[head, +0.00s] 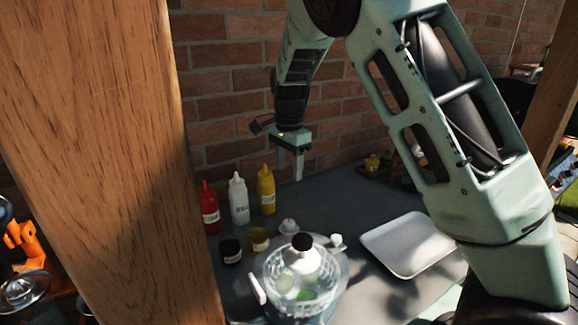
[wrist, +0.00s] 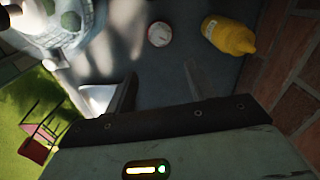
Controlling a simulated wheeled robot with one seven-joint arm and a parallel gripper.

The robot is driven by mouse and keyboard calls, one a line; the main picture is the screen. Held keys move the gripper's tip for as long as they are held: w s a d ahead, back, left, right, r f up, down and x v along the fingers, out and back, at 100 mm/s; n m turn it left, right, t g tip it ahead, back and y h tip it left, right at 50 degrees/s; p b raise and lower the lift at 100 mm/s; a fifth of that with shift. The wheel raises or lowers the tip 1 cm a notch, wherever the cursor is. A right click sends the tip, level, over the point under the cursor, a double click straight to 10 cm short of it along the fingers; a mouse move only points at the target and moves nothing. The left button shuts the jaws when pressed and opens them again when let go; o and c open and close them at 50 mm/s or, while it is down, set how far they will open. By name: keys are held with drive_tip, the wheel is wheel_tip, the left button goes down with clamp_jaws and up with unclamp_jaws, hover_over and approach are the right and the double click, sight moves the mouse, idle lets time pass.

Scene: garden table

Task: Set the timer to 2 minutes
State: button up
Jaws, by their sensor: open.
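A small round white object (head: 288,226), which looks like the timer, stands on the grey table (head: 345,205) behind the glass bowl. It also shows in the wrist view (wrist: 159,34), at the top centre; any marks on its dial are too small to read. My gripper (head: 290,168) is open and empty, pointing down above the table near the brick wall. In the head view it is well above the white object and apart from it. In the wrist view the two fingers (wrist: 160,88) are spread below the white object.
Red (head: 209,207), white (head: 238,199) and yellow (head: 266,190) squeeze bottles stand left of my gripper. Two small jars (head: 231,250) sit in front of them. A clear bowl (head: 300,285) with a dark-knobbed lid stands in front; a white tray (head: 408,244) lies right. A wooden post (head: 110,150) blocks the left.

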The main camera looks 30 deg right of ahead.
sight(289, 222)
drive_tip(key=s+d+f+n+t+y+b, duration=0.15)
drive_tip(key=s+n+t+b, duration=0.4)
drive_tip(key=n+b, duration=1.05)
drive_tip(key=w+f+n+p, duration=0.1)
drive_tip(key=f, duration=0.4)
drive_tip(key=w+a+f+n+g+p, duration=0.1)
drive_tip(key=w+f+p, duration=0.1)
drive_tip(key=f, duration=0.3)
drive_tip(key=w+f+n+p, duration=0.1)
drive_tip(key=w+f, duration=0.1)
drive_tip(key=f, duration=0.4)
drive_tip(key=shift+a+n+p, duration=0.15)
drive_tip(key=shift+n+p, duration=0.15)
drive_tip(key=shift+p, duration=0.05)
drive_tip(key=c, duration=1)
